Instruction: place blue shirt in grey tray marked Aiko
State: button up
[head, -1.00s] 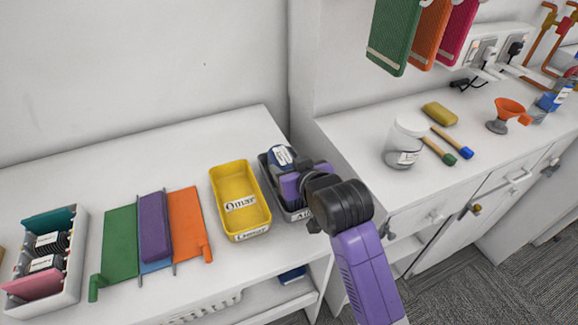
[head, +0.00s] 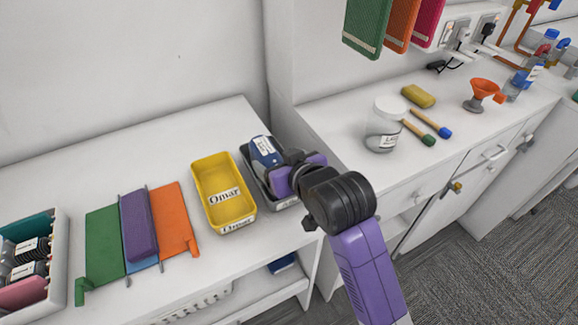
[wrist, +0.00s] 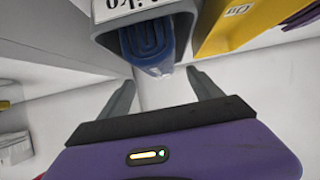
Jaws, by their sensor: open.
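The blue shirt (head: 265,151), folded and with a white patch, lies in the grey tray (head: 286,204) at the right end of the left table. In the wrist view the blue shirt (wrist: 148,45) shows as folded loops inside the grey tray (wrist: 185,22), whose label reads "iko" upside down. My gripper (head: 283,172) is over the tray's right side in the head view, partly hiding it. In the wrist view my gripper (wrist: 160,92) has its fingers spread apart, with a pale strip between them and the shirt beyond the tips. It holds nothing.
A yellow tray marked Omar (head: 223,190) stands just left of the grey tray. Left of it are a green, purple and orange rack (head: 138,225) and a white bin (head: 58,250). A right-hand counter holds a lidded jar (head: 384,125) and brushes.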

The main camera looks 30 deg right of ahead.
jog(key=v, duration=0.7)
jog(key=shift+s, duration=0.25)
jog(key=shift+t, duration=0.3)
jog(key=s+f, duration=0.6)
jog(key=s, duration=0.1)
jog(key=shift+f, duration=0.4)
jog(key=s+t, duration=0.2)
jog(key=s, duration=2.4)
